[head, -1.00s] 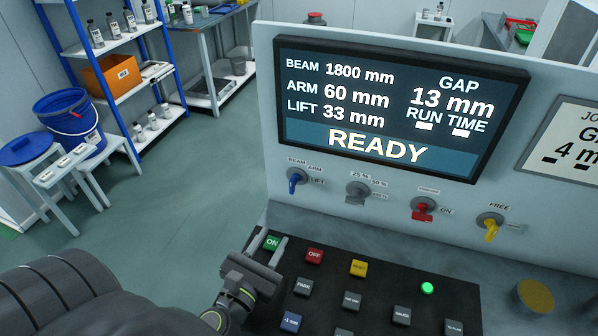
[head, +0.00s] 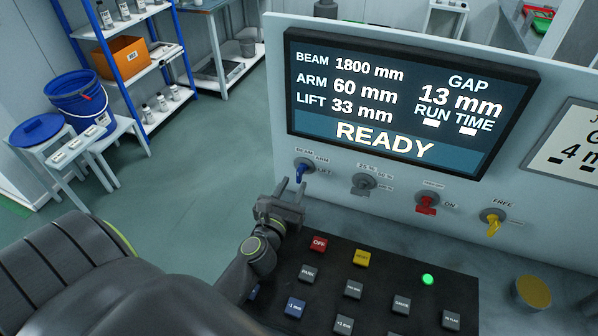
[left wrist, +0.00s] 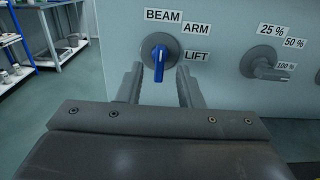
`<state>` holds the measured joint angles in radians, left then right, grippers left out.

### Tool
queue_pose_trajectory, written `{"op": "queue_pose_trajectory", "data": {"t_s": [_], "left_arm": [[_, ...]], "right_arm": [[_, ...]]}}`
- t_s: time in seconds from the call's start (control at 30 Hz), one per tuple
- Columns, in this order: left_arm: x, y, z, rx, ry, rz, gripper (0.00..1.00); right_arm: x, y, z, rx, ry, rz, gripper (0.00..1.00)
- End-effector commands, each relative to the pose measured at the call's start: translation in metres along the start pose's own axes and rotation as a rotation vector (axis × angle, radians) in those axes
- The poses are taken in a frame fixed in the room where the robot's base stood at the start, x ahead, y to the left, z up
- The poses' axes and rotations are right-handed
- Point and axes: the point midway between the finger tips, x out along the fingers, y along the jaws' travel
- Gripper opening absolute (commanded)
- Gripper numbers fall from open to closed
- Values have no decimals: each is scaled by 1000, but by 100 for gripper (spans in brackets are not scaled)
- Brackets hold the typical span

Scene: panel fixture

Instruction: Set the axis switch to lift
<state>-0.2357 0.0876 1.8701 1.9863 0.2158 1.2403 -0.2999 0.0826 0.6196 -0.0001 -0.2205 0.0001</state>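The axis switch (head: 299,172) is a blue knob on a grey round base on the upright panel, below the screen. In the left wrist view the blue knob (left wrist: 158,62) stands roughly upright, with BEAM, ARM and LIFT labels around it from upper left to right. I cannot tell for sure which label it points at. My left gripper (head: 291,190) is just below and in front of the switch. Its two fingers are apart, and in the left wrist view they (left wrist: 160,84) show to the left and right of the knob's lower end, with no clear contact. My right gripper is not in view.
To the right on the panel are a grey percent knob (head: 363,184), a red switch (head: 427,203) and a yellow switch (head: 492,220). The screen (head: 404,100) reads READY and LIFT 33 mm. Push buttons cover the black console (head: 380,275) below.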

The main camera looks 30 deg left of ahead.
Motion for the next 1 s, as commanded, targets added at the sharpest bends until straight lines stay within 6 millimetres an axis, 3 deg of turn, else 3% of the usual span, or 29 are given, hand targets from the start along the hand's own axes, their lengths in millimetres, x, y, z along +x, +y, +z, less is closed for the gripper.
{"op": "queue_pose_trajectory", "data": {"t_s": [0.1,0.3,0.7,1.0], "left_arm": [[22,0,1,1,-1,-1,33],[44,0,0,0,0,-1,33],[52,0,0,0,1,0,33],[51,0,0,0,0,0,0]], "right_arm": [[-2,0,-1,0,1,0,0],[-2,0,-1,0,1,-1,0],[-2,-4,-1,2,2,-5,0],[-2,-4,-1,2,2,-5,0]]}}
